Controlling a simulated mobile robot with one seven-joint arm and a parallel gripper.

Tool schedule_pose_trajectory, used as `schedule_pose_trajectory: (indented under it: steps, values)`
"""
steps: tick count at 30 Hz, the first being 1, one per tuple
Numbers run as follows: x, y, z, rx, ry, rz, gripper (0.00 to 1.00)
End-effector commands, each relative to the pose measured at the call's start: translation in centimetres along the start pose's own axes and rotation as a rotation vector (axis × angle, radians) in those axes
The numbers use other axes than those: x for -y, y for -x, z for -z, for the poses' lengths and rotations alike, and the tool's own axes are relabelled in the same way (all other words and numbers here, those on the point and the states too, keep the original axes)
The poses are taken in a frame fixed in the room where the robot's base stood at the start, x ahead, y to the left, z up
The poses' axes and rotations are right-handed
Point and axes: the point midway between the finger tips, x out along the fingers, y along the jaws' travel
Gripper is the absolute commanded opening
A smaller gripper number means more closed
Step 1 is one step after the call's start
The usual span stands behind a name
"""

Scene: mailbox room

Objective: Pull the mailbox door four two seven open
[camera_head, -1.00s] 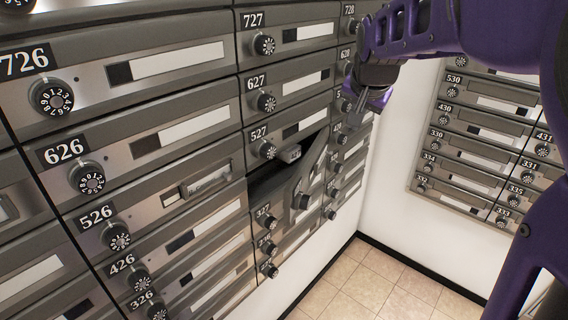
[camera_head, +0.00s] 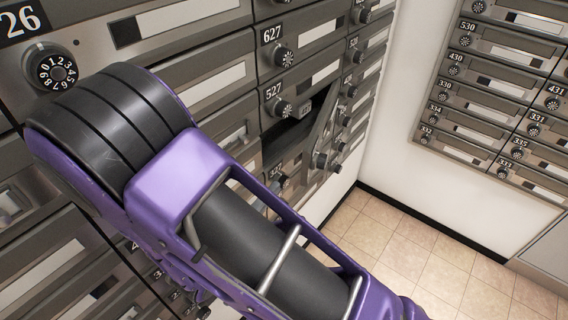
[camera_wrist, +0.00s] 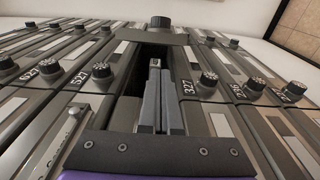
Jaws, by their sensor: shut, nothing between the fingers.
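The mailbox door between boxes 527 and 327, in the place of 427, stands swung out from the bank in the head view (camera_head: 326,128). Its own number cannot be read. Its knob (camera_head: 320,160) sticks out, and a dark opening (camera_head: 285,138) shows to its left. In the wrist view the door and knob (camera_wrist: 161,23) are at the far end of the dark slot between labels 527 and 327. My gripper (camera_wrist: 158,75) is shut and empty, its fingers over or in that slot and pointing toward the door. Contact cannot be told. My arm hides the gripper in the head view.
Closed boxes with knobs surround the opening, among them 527 (camera_head: 282,108) and 627 (camera_head: 283,55). Another mailbox bank (camera_head: 505,85) is on the right wall. The tiled floor (camera_head: 405,255) between them is clear.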

Motion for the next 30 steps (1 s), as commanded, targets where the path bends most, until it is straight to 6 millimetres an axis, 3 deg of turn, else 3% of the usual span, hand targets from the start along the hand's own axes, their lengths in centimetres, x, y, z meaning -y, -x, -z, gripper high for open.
schedule_pose_trajectory:
  steps: [15, 21, 30]
  values:
    - [-0.1, -8.3, -0.1, 0.007, -0.002, 0.000, 0.00]
    - [-0.1, -9.6, -0.1, 0.005, -0.001, 0.001, 0.00]
    - [-0.1, -9.7, -0.1, 0.004, -0.002, 0.001, 0.00]
